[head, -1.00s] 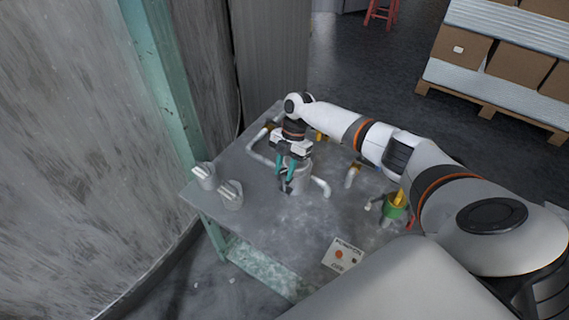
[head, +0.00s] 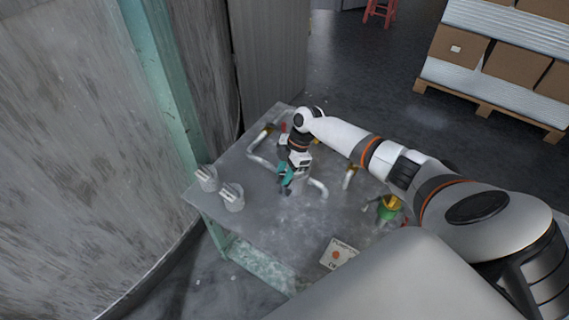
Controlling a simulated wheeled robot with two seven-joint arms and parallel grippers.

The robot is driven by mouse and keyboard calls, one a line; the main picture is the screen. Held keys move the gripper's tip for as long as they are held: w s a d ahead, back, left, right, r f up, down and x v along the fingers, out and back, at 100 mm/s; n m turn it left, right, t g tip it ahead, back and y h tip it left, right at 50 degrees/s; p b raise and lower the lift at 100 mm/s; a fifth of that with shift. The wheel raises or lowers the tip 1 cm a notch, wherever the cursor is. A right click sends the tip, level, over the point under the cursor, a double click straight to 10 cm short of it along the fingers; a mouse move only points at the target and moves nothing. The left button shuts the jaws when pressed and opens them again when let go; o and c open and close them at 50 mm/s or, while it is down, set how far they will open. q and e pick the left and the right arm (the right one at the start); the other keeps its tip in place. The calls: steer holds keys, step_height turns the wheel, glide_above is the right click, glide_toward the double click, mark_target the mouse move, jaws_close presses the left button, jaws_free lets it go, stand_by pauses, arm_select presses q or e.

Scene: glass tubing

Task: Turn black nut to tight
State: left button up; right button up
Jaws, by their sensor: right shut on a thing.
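My right gripper (head: 287,178) reaches down over the table from the right. Its teal fingers are shut at the glass tubing assembly (head: 318,187), on what seems to be the nut at its middle. The nut itself is mostly hidden by the fingers, and its black colour cannot be made out. A bent tube (head: 262,162) runs to the left of the gripper and another short bend comes out on its right. My left gripper is not in view.
The grey table (head: 270,235) has two grey cups (head: 232,197) at its left edge. A green and yellow container (head: 389,207) stands at the right. A card (head: 338,253) lies at the front. A wall and teal post (head: 165,85) border the left.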

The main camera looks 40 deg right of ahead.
steer(key=shift+r, duration=0.1)
steer(key=o, duration=0.7)
